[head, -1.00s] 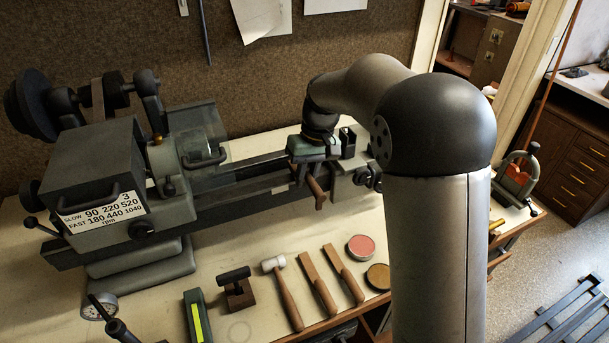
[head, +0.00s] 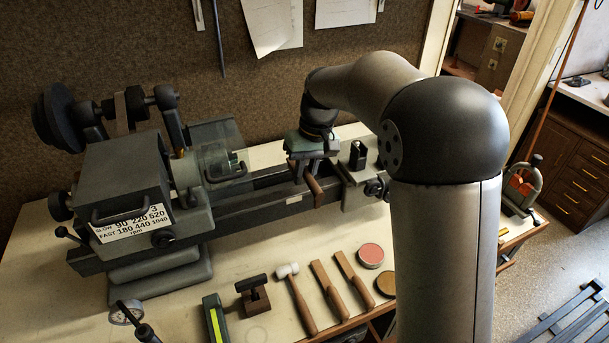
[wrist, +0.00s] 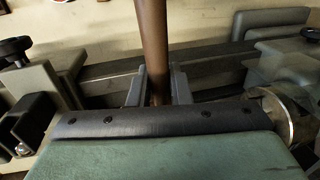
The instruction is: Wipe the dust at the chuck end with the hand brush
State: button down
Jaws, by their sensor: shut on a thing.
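My gripper (head: 312,168) is over the lathe bed, between the chuck end and the tailstock. It is shut on a brown wooden handle (head: 313,187), taken to be the hand brush. In the wrist view the handle (wrist: 152,45) stands between the two grey fingers (wrist: 160,90). Its bristles cannot be made out. The chuck end (head: 222,162) lies left of my gripper in the head view, behind a clear guard. A round metal part at the chuck end (wrist: 276,115) shows at the right of the wrist view. I cannot make out dust there.
The tailstock (head: 366,190) is right of my gripper, with the headstock (head: 125,175) at far left. A mallet (head: 298,300), wooden tools (head: 328,292) and a red tin (head: 371,255) lie on the bench in front. Papers hang on the wall behind.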

jog(key=shift+r+p, duration=0.65)
jog(key=shift+r, duration=0.6)
jog(key=shift+f, duration=0.1)
